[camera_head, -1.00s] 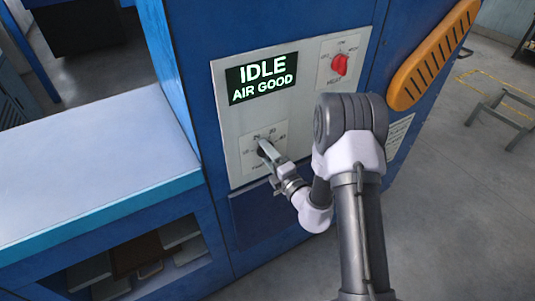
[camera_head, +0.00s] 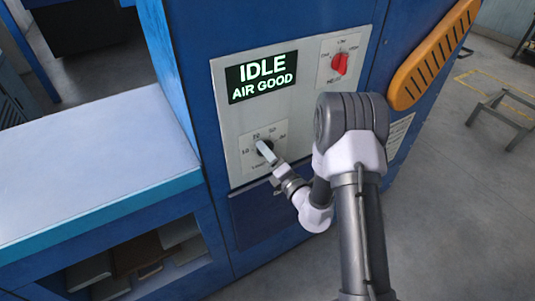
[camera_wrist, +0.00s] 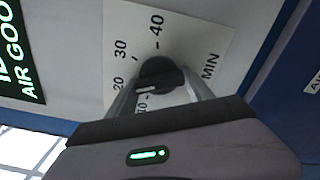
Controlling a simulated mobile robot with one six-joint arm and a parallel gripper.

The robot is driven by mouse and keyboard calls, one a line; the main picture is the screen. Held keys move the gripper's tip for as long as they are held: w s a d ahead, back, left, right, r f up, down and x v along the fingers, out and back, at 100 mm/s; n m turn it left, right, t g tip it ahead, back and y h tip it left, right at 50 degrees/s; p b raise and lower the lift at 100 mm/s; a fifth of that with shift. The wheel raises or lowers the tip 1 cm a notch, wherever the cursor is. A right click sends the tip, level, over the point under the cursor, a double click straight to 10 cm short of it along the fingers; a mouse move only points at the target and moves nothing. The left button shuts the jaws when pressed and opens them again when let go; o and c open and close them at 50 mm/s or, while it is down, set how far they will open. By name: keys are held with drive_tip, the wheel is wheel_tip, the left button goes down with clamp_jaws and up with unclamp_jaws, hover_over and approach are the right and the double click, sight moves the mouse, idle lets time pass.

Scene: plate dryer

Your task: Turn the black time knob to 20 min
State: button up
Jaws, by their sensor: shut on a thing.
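The black time knob (camera_wrist: 160,76) sits on a light dial plate marked 10, 20, 30, 40 and MIN in the wrist view. My gripper (camera_wrist: 162,88) is shut on the knob, with a finger on each side of it. In the head view the knob (camera_head: 269,146) is mostly covered by my gripper (camera_head: 264,149), low on the grey panel. The knob's bar seems to lie towards the 20 side in the wrist view, but its exact setting is hard to tell.
The display (camera_head: 261,77) above the dial reads IDLE, AIR GOOD. A red heat knob (camera_head: 340,64) sits at the panel's upper right. An orange slotted handle (camera_head: 433,55) is further right. A light-topped blue counter (camera_head: 95,165) stands at the left.

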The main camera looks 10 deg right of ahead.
drive_tip(key=o, duration=1.4)
drive_tip(key=shift+c, duration=0.2)
drive_tip(key=v, duration=1.7)
drive_tip(key=shift+s, duration=0.2)
